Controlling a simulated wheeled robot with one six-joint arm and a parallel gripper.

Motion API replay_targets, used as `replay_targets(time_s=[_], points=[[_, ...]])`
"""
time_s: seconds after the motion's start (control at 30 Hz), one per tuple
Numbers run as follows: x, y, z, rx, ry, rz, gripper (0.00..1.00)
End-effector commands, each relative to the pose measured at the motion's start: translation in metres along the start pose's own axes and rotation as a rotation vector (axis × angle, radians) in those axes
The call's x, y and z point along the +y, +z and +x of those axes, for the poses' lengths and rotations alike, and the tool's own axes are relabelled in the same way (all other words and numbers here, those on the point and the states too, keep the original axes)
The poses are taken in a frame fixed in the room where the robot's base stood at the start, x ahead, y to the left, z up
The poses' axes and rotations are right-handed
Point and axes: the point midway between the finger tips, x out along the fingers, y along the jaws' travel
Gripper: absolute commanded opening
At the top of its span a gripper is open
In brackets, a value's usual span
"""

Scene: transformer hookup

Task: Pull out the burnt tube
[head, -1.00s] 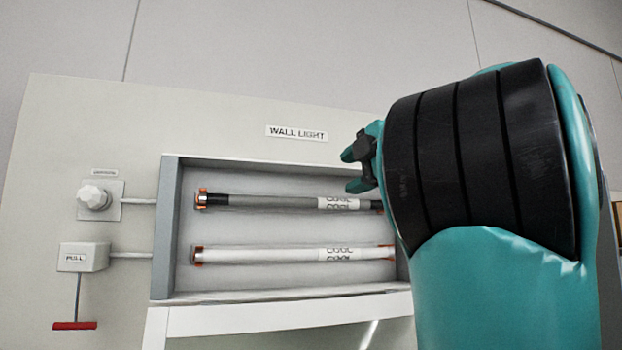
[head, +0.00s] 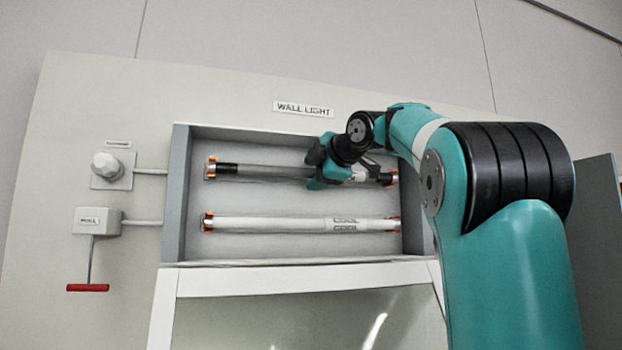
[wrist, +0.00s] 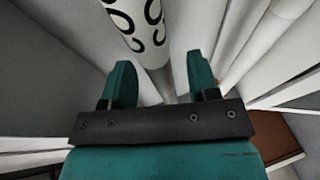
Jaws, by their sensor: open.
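The burnt tube (head: 265,171), grey with blackened ends, sits in the upper pair of orange clips in the wall light box. A whiter tube (head: 280,225) sits in the lower clips. My gripper (head: 318,172) is at the burnt tube, right of its middle, and hides part of it and its printed label. In the wrist view my gripper (wrist: 160,72) shows two separated teal fingers. A white tube part with black print (wrist: 137,22) runs beyond and between them. I cannot tell whether the fingers touch the tube.
The box's side wall (head: 178,195) stands left of the tubes. A white round knob (head: 107,166) and a pull box (head: 97,220) with a red handle (head: 88,288) are on the panel at left. The light's cover (head: 300,310) hangs open below the box.

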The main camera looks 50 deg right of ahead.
Motion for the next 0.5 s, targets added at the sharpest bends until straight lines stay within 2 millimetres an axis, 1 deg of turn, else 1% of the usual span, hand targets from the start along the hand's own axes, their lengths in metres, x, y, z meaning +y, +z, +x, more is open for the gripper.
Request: replay_targets(time_s=[0.1,0.2,0.47,0.5], points=[[0.0,-0.001,0.011,0.002,-0.001,0.001,0.54],[0.0,0.0,0.015,0.0,0.0,0.0,0.54],[0.0,0.0,0.016,-0.001,0.0,0.0,0.54],[0.0,0.0,0.016,-0.001,0.0,0.0,0.5]])
